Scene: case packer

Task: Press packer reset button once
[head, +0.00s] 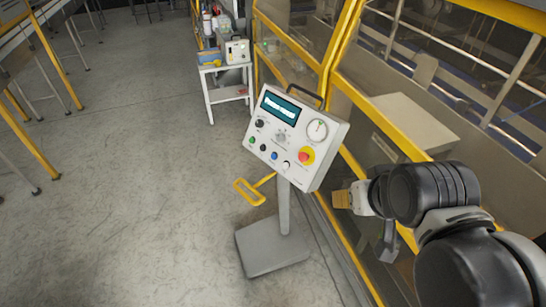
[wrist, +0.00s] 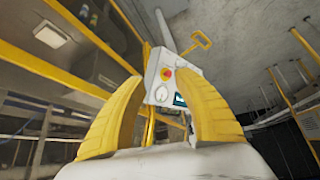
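The packer control panel (head: 294,135) is a light grey box with a screen, a gauge and knobs, tilted on a pedestal. Its lower edge carries a green button (head: 252,140), a dark button (head: 263,147), a blue button (head: 274,155) and a white button (head: 286,164). A red mushroom button (head: 306,155) sits on yellow at the right. Labels are too small to read. My gripper (head: 338,199) is right of and below the panel, apart from it. In the wrist view my gripper (wrist: 161,84) has yellow fingers spread and empty, with the panel (wrist: 158,94) beyond, partly hidden by the right finger.
A yellow handle (head: 252,191) sticks out from the pedestal, which stands on a grey base plate (head: 270,249). Yellow-framed machine guarding (head: 375,113) runs along the right. A white cart (head: 228,94) stands behind.

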